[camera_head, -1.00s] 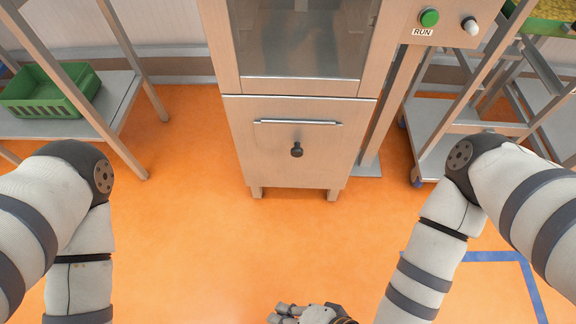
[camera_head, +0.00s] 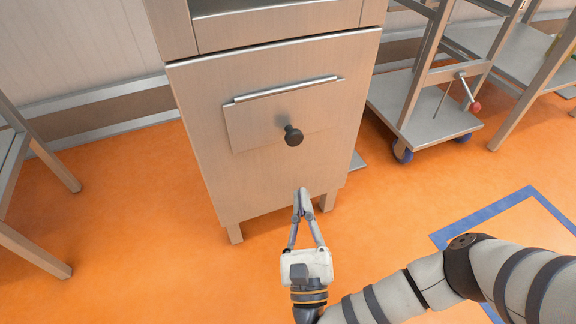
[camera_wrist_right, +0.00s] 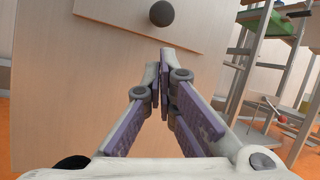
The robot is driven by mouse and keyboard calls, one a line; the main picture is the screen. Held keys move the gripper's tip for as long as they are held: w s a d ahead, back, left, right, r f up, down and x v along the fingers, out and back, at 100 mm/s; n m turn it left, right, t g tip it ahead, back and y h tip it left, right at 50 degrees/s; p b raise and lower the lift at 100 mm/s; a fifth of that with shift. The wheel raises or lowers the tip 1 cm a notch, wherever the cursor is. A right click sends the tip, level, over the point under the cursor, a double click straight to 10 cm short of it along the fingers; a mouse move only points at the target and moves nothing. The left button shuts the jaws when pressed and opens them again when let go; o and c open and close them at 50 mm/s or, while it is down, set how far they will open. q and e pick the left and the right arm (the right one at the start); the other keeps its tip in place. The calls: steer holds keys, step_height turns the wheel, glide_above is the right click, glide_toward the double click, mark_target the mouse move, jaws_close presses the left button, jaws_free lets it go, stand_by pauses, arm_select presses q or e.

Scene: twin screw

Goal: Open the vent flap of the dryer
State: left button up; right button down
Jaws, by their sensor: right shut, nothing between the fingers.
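The dryer (camera_head: 200,110) is a metal cabinet on short legs. Its vent flap (camera_head: 250,122) is a rectangular panel on the front, with a bar along its top edge and a dark round knob (camera_head: 293,136) on it. The flap lies flat against the front and looks closed. My right gripper (camera_head: 302,192) is shut and empty, in front of the dryer and below the knob, apart from it in the picture. In the right wrist view the knob (camera_wrist_right: 161,13) is at the top, beyond the shut fingertips (camera_wrist_right: 165,52). My left gripper is not in view.
A metal cart (camera_head: 425,120) on blue wheels stands to the right of the dryer, with a red-tipped lever (camera_head: 474,104). A metal table frame (camera_head: 25,150) is at the left. Blue tape (camera_head: 490,212) marks the orange floor.

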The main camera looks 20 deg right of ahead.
mark_target(292, 123)
steer(key=shift+d, duration=0.15)
arm_select(q)
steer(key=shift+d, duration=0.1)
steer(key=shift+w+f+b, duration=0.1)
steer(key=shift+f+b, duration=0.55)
steer(key=shift+b, duration=0.3)
arm_select(e)
steer(key=x, duration=1)
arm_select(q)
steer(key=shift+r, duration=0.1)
arm_select(e)
steer(key=shift+r, duration=0.1)
